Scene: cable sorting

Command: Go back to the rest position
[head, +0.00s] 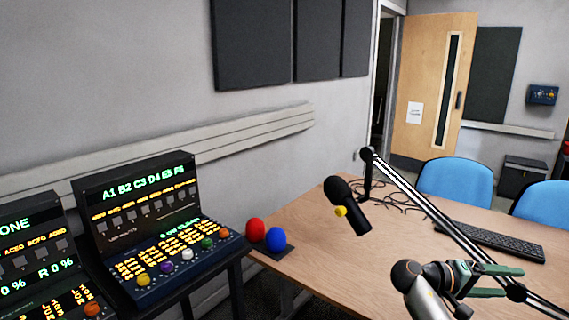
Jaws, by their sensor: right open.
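My right gripper (508,281) is at the lower right of the head view, above the wooden table (330,255). My left gripper is not in view.
A black microphone (347,205) hangs over the table. Dark cables (400,194) and a keyboard (487,241) lie behind. Red (256,231) and blue (276,239) balls sit at the table's left corner, beside a control console (160,225). Blue chairs (455,183) stand beyond.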

